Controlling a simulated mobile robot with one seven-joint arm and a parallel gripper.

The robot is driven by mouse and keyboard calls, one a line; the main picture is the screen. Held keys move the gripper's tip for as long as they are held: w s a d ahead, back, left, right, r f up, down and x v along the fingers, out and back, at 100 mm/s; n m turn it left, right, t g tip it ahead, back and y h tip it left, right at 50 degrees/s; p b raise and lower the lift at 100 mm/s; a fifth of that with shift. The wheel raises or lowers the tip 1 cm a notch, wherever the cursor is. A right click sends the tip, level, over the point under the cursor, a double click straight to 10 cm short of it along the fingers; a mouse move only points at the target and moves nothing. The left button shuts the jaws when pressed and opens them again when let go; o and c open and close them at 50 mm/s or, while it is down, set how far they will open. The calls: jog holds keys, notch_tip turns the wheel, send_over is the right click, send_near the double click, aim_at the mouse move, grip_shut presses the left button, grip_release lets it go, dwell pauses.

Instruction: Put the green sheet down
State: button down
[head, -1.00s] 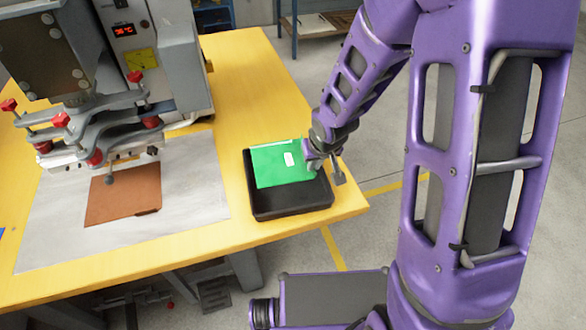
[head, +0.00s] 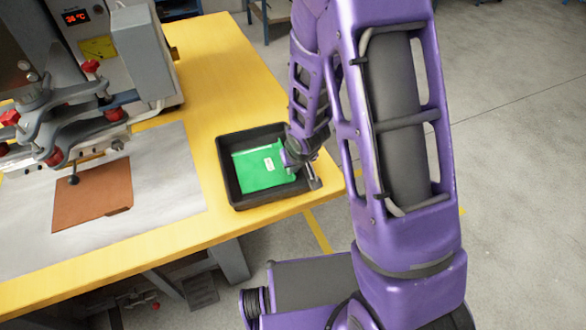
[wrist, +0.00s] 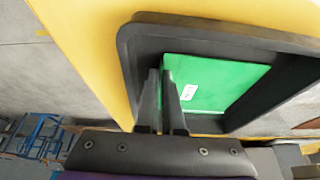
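The green sheet (head: 260,168), with a small white label, is inside the black tray (head: 268,202) at the table's right corner. It looks nearly level and low between the tray walls; I cannot tell whether it touches the tray floor. My gripper (head: 293,166) is at the sheet's right edge, over the tray's right side. In the wrist view my gripper's two fingers (wrist: 160,73) are close together at the edge of the green sheet (wrist: 215,84), apparently shut on it. The tray's rim (wrist: 225,28) surrounds the sheet there.
A grey welding press (head: 75,120) with red knobs stands on the yellow table (head: 205,75) at the left. A brown sheet (head: 92,196) lies on a pale mat (head: 165,175) under it. The table is bare between mat and tray. Open floor lies to the right.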

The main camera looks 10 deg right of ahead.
jog(key=shift+f, duration=0.2)
jog(key=c, duration=1.1)
grip_release()
jog(key=shift+r, duration=0.1)
jog(key=shift+o, duration=0.2)
jog(key=shift+r, duration=0.1)
jog(key=shift+r, duration=0.25)
jog(key=p+v, duration=0.3)
jog(key=v, duration=0.8)
jog(key=shift+r+p, duration=0.3)
jog(key=shift+p, duration=0.1)
jog(key=shift+s+d, duration=0.1)
